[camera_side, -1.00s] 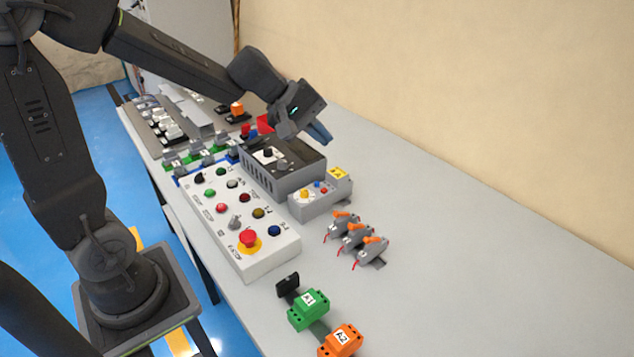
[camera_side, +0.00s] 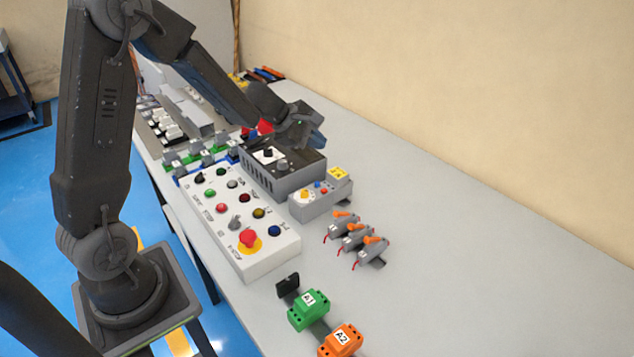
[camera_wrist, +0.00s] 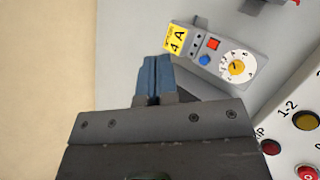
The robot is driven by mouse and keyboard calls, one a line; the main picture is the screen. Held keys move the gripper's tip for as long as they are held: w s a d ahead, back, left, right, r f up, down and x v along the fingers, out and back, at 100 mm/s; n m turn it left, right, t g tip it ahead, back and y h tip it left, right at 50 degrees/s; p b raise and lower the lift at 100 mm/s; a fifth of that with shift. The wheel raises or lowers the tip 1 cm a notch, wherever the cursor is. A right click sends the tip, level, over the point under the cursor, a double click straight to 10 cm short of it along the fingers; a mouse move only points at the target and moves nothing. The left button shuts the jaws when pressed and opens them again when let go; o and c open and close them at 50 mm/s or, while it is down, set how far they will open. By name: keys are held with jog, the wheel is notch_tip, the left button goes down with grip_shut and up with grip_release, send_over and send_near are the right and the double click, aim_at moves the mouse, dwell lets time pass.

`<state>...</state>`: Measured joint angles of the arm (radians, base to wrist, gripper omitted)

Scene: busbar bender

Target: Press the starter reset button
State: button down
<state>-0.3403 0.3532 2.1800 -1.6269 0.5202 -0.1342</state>
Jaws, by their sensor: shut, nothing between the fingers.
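The starter (camera_side: 322,203) is a small grey box on the table with a yellow "4 A" label, a yellow dial, a blue button (camera_side: 318,184) and a red button (camera_side: 324,190). Which button is the reset is not marked. In the wrist view the starter (camera_wrist: 222,52) lies right of my fingertips, with the blue button (camera_wrist: 204,60) nearer them than the red button (camera_wrist: 213,43). My gripper (camera_side: 318,143) is shut and empty, above the back right of the dark-topped grey box, behind the starter. Its blue fingers also show in the wrist view (camera_wrist: 156,62). They are apart from the starter.
The dark-topped grey box (camera_side: 272,181) stands right behind the starter. A white control panel (camera_side: 257,262) with several buttons is to its left. Several grey connectors with orange levers (camera_side: 355,238) lie in front. The table to the right (camera_side: 480,250) is clear.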

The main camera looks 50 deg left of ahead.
aim_at(317, 183)
jog(key=shift+f, duration=4.3)
jog(key=shift+f, duration=0.4)
jog(key=shift+f, duration=0.4)
jog(key=shift+r, duration=0.8)
jog(key=shift+r, duration=2.5)
